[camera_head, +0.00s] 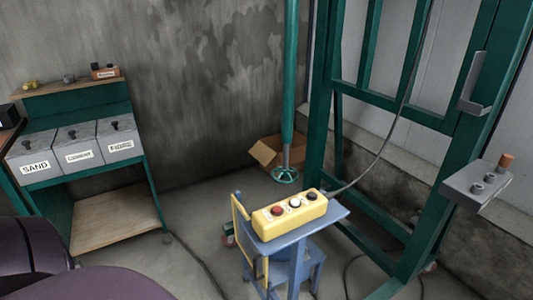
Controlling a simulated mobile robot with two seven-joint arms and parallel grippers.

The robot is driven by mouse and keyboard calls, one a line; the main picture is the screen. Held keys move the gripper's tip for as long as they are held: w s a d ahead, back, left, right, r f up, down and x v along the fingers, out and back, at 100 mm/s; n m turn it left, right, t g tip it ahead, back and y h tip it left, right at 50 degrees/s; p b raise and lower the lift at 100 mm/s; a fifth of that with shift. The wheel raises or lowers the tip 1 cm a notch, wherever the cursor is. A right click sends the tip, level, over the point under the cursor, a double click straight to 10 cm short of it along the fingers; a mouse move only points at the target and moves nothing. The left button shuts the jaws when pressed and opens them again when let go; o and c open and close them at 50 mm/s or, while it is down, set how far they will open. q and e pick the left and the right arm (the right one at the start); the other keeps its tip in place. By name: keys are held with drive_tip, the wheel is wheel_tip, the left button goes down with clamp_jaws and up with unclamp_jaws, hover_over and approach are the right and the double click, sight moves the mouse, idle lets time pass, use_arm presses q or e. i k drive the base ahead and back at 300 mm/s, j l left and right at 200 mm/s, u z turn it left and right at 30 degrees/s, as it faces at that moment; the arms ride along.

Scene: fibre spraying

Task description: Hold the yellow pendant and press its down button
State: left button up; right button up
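The yellow pendant (291,215) lies on top of a small blue stand (322,229) right of the picture's middle. Its upper face shows a red button (277,211), a white button (294,203) and a dark button (311,196). The button labels are too small to read, so I cannot tell which is down. A grey cable (385,140) runs from its far end up along the green frame. Neither of my grippers shows; only dark purple rounded parts, seemingly mine, fill the lower left corner.
A green rack (70,205) with bins labelled sand, cement and fibre stands left. A green frame (320,110) rises behind the pendant, with a grey control bracket (476,186) at right. A cardboard box (267,152) sits by the wall. Cables lie on the floor.

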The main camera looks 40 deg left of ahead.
sight(294, 202)
drive_tip(key=i+l+u, duration=0.1)
drive_tip(key=u, duration=0.3)
drive_tip(key=i+l+u, duration=0.1)
drive_tip(key=u, duration=0.3)
drive_tip(key=i+l+u, duration=0.1)
drive_tip(key=u, duration=0.3)
drive_tip(key=i+l+u, duration=0.15)
drive_tip(key=l+u, duration=0.15)
drive_tip(key=u, duration=0.2)
drive_tip(key=l+u, duration=0.3)
drive_tip(key=u, duration=0.15)
drive_tip(key=i, duration=0.05)
